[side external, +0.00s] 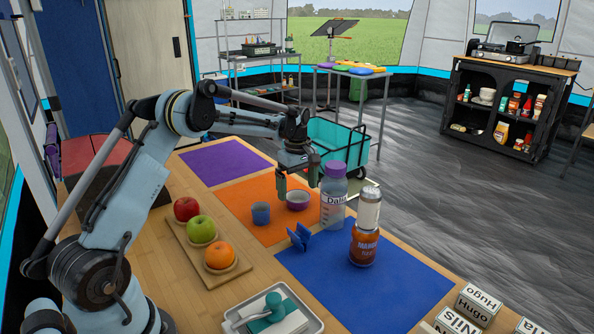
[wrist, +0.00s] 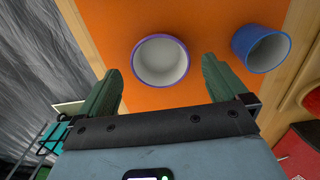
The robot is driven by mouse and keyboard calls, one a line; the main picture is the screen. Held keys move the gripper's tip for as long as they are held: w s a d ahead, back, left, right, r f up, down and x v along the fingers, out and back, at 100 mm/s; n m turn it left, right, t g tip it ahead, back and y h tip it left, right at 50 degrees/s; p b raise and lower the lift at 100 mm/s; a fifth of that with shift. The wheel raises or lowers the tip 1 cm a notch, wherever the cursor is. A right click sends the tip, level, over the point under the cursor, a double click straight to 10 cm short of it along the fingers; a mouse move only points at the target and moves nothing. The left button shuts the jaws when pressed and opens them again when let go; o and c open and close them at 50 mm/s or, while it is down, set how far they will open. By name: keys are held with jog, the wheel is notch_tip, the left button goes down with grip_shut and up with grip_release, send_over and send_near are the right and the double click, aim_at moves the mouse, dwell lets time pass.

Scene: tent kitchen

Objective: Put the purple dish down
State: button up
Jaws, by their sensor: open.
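The purple dish (side external: 298,201) is a small bowl with a purple outside and a pale inside. In the wrist view the dish (wrist: 161,64) lies ahead of my gripper, between the lines of the two fingers. My gripper (side external: 297,185) is open and empty, above the dish in the side view. Its green fingers (wrist: 162,85) stand apart in the wrist view, with a gap on each side of the dish.
A blue folded item (side external: 299,237), a jar (side external: 364,245) and a fruit board (side external: 190,240) are nearer. The purple mat (side external: 222,162) is bare.

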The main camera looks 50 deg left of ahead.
jog(key=s+d+r+m+t, duration=0.1)
jog(key=d+r+m, duration=0.15)
jog(key=r, duration=0.45)
jog(key=s+d+r+m+t, duration=0.1)
jog(key=s+d+r+m, duration=0.15)
jog(key=r, duration=0.45)
jog(key=s+d+f+m+t, duration=0.2)
jog(key=s+d+m, duration=0.4)
jog(key=s+d, duration=0.1)
jog(key=s+d+f+m+t, duration=0.2)
jog(key=s+d+m+t, duration=0.1)
jog(key=s+d+m, duration=0.4)
jog(key=s+d, duration=0.1)
jog(key=s, duration=0.1)
jog(key=shift+s, duration=0.3)
